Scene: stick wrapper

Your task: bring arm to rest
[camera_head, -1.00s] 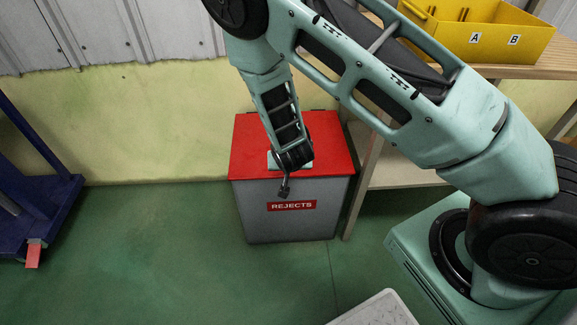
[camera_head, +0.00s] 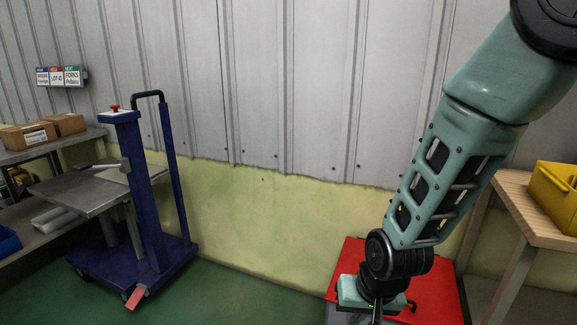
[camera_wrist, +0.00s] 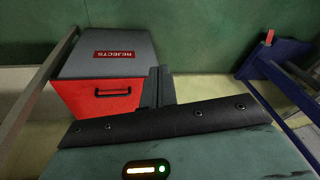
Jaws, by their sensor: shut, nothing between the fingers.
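My arm comes down from the upper right in the head view, with its wrist over the red lid of the rejects bin (camera_head: 440,297). My gripper (camera_wrist: 158,86) shows in the wrist view as two dark fingers close together, with nothing between them. In the head view its fingertips are hidden below the wrist, at the bottom edge. In the wrist view the rejects bin (camera_wrist: 75,98) appears inverted, left of the fingers, with its red lid, black handle and label visible. I cannot tell the exact gap between fingers and bin.
A blue wheeled cart (camera_head: 143,205) with a grey platform stands at left, before a shelf with cardboard boxes (camera_head: 28,137). A wooden bench (camera_head: 535,215) with a yellow bin (camera_head: 560,188) is at right. Green floor is open between cart and rejects bin.

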